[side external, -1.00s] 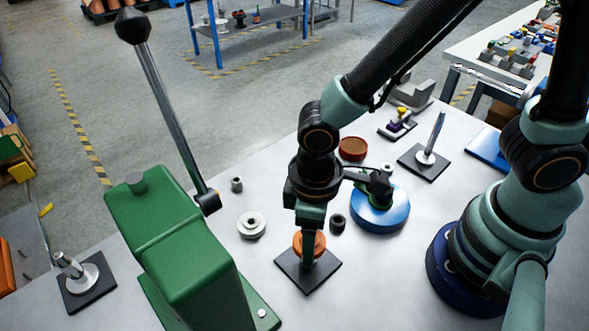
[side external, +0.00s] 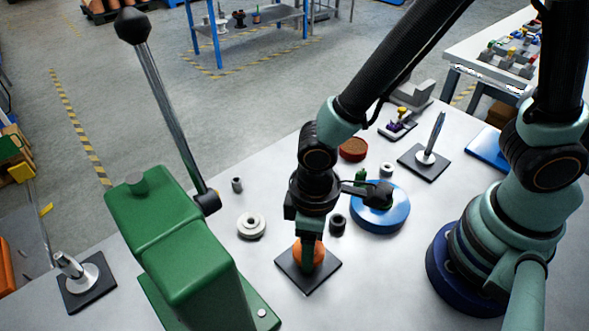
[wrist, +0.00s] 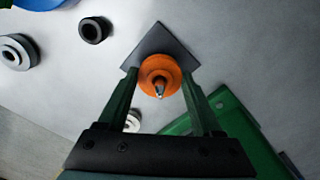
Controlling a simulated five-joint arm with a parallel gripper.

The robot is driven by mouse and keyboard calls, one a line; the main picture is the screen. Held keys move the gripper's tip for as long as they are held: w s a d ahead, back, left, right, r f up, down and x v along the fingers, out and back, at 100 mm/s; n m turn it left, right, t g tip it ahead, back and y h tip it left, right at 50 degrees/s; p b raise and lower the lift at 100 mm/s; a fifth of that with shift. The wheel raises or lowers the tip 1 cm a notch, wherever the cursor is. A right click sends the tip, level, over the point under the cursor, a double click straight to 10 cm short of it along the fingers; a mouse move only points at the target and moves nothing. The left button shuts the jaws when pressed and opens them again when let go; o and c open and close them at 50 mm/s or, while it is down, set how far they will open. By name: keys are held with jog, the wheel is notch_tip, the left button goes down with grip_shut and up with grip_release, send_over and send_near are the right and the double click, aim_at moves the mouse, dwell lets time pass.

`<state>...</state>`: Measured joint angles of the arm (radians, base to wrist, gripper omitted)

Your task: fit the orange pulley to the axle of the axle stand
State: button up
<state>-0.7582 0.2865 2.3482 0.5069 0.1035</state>
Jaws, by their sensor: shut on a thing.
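The orange pulley (side external: 317,256) is between the fingers of my gripper (side external: 308,262), low over the black square base plate (side external: 290,268) of the axle stand. In the wrist view the orange pulley (wrist: 148,72) has one finger of my gripper (wrist: 159,74) on each side. The metal tip of the axle (wrist: 160,89) shows at the pulley's centre, so the pulley is around the axle. The dark plate (wrist: 173,43) shows behind it. My gripper is shut on the pulley. How far down the axle it sits is hidden.
A green lever press (side external: 180,250) stands close on the left. A blue disc (side external: 390,218), a dark ring (side external: 337,223) and a pale pulley (side external: 251,225) lie nearby. Other stands are at the far left (side external: 88,290) and back right (side external: 425,172).

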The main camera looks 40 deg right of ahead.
jog(key=shift+f, duration=0.15)
jog(key=shift+f, duration=0.35)
dwell(0.6)
jog(key=o, duration=1.5)
